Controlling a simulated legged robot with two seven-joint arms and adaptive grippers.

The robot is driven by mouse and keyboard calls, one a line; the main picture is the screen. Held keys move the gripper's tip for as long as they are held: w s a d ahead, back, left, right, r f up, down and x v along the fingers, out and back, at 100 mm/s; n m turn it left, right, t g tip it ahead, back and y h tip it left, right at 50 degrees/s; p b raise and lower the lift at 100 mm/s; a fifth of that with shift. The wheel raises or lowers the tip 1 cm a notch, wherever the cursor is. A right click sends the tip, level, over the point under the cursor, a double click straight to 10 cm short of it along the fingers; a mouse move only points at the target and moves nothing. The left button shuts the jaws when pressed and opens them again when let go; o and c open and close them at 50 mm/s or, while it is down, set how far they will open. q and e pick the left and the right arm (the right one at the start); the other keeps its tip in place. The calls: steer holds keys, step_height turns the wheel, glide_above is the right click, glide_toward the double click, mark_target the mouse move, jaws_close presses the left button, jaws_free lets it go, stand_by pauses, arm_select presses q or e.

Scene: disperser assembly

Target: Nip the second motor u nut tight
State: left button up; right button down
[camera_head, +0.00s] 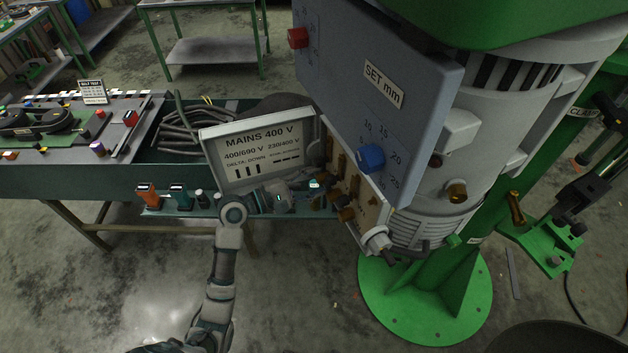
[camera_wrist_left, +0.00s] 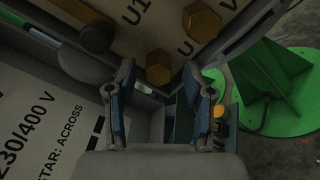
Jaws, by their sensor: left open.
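The open motor terminal box (camera_head: 382,212) is on the side of the grey motor (camera_head: 430,190), with brass terminals and nuts (camera_head: 354,186) on its pale board. My left gripper (camera_head: 318,195) reaches in from the left at the box's opening, partly hiding the lower terminals. In the left wrist view, my left gripper (camera_wrist_left: 160,95) is open, and a brass hex nut (camera_wrist_left: 159,68) shows between and beyond its fingers. A second brass nut (camera_wrist_left: 203,22) is to the upper right, near a "V" mark; "U1" is printed above. I cannot tell whether the fingers touch a nut.
The "MAINS 400 V" plate (camera_head: 262,150) stands beside the box, close to my left gripper. The "SET mm" panel (camera_head: 378,85) with a blue knob (camera_head: 371,157) overhangs it. A green bench (camera_head: 100,180) is left; orange and teal tools (camera_head: 148,196) stand on its ledge.

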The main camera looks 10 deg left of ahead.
arm_select(q)
steer(key=shift+a, duration=0.15)
steer(key=shift+c, duration=0.2)
steer(key=shift+a, duration=0.2)
jaws_close()
arm_select(e)
steer(key=shift+a, duration=0.15)
step_height(320, 180, down, 7)
steer(key=b, duration=0.7)
arm_select(q)
steer(key=shift+s+d+f+m+b, duration=0.1)
steer(key=shift+m+b, duration=0.45)
steer(key=shift+m, duration=3.45)
steer(key=shift+w+f+m+b, duration=0.1)
steer(key=shift+m+b, duration=0.5)
steer(key=shift+m, duration=3.4)
steer(key=shift+s+d+f+m+b, duration=0.1)
steer(key=shift+m+b, duration=0.45)
steer(key=shift+m, duration=3.45)
arm_select(e)
steer(key=w+a+r, duration=0.1)
steer(key=w+r, duration=0.1)
steer(key=w, duration=0.6)
steer(key=shift+w+a, duration=0.2)
steer(key=shift+a, duration=0.15)
